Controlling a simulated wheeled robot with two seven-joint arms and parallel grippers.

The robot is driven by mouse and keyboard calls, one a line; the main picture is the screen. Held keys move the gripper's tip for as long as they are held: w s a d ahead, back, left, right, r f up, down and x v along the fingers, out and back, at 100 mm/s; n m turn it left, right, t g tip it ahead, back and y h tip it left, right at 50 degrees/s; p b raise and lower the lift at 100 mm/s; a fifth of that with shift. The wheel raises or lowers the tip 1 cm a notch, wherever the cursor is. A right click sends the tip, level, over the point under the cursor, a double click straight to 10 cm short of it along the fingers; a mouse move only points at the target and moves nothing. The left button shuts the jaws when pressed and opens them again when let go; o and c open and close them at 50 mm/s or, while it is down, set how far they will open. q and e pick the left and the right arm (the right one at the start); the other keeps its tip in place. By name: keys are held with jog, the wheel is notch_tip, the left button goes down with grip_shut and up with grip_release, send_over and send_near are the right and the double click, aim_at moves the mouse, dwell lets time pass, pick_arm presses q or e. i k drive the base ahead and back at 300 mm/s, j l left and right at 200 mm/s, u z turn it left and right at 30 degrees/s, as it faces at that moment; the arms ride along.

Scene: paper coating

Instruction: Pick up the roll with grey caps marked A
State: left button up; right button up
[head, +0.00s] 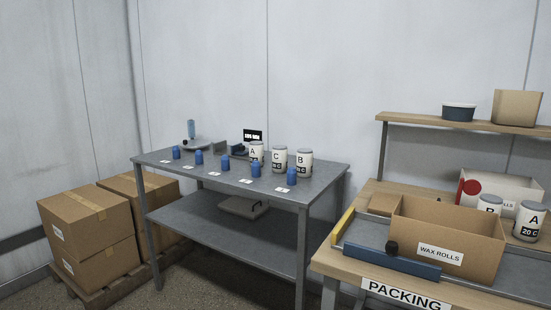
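A white roll marked A with a grey cap (256,152) stands upright toward the back of the grey metal table (225,176), left of similar rolls marked C (279,157) and B (304,161). Another white roll marked A (530,220) with a grey cap and a dark "20 C" label stands on the packing bench at the right. Neither of my grippers is in view.
Several blue cylinders (225,163) line the grey table's front with small labels. An open "WAX ROLLS" box (448,254) stands on the packing bench (338,266) behind a blue bar (386,262). A shelf (410,119) is above. Stacked cartons (84,224) sit at left.

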aim_at(530, 215)
jog(key=z, duration=1.45)
